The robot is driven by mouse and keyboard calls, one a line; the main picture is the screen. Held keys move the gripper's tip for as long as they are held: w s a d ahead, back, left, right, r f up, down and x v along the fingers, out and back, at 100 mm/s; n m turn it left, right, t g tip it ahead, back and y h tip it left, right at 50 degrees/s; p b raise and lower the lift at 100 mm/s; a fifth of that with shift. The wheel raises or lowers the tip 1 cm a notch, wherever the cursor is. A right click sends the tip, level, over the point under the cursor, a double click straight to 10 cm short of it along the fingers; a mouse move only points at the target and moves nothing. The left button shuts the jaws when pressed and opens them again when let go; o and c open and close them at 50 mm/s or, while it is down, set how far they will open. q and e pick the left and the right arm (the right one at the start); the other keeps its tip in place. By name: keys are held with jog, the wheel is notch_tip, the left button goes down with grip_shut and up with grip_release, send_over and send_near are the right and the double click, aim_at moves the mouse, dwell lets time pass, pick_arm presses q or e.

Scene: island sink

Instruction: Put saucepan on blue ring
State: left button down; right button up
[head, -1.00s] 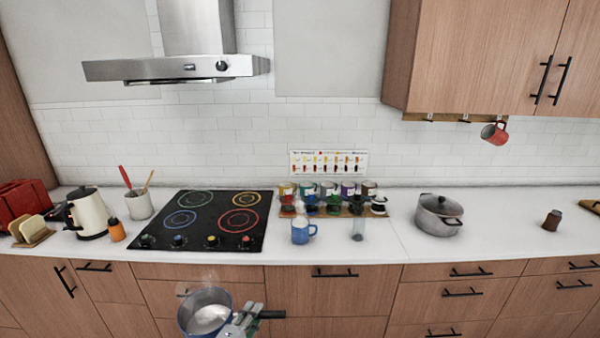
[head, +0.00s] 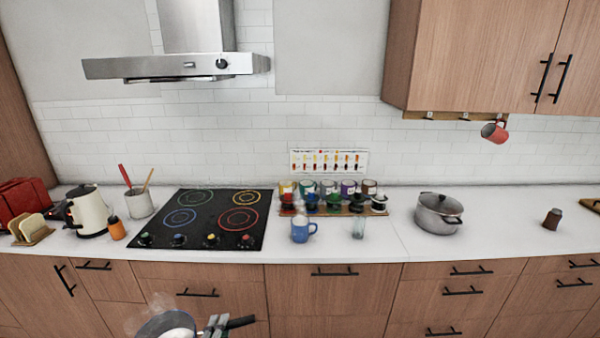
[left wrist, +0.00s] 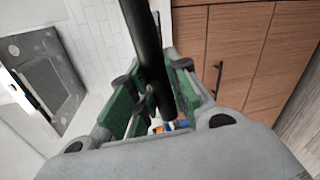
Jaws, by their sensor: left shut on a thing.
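A saucepan (head: 152,328) with a dark handle (head: 241,321) is at the bottom edge of the head view, in front of the counter drawers, partly cut off. White contents and faint steam show in it. My left gripper (head: 215,325) is shut on the handle. In the left wrist view the black handle (left wrist: 148,50) runs between the green-padded fingers of the gripper (left wrist: 150,105). The blue ring (head: 180,218) is the front-left ring on the black cooktop (head: 213,218), and it is bare. The saucepan is apart from the cooktop. My right gripper is not in view.
A range hood (head: 178,68) hangs above the cooktop. A utensil crock (head: 139,203), kettle (head: 89,212) and orange jar (head: 117,230) stand left of it. A blue mug (head: 302,231) stands to its right.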

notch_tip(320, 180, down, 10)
jog(key=b, duration=0.9)
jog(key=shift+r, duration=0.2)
dwell(0.5)
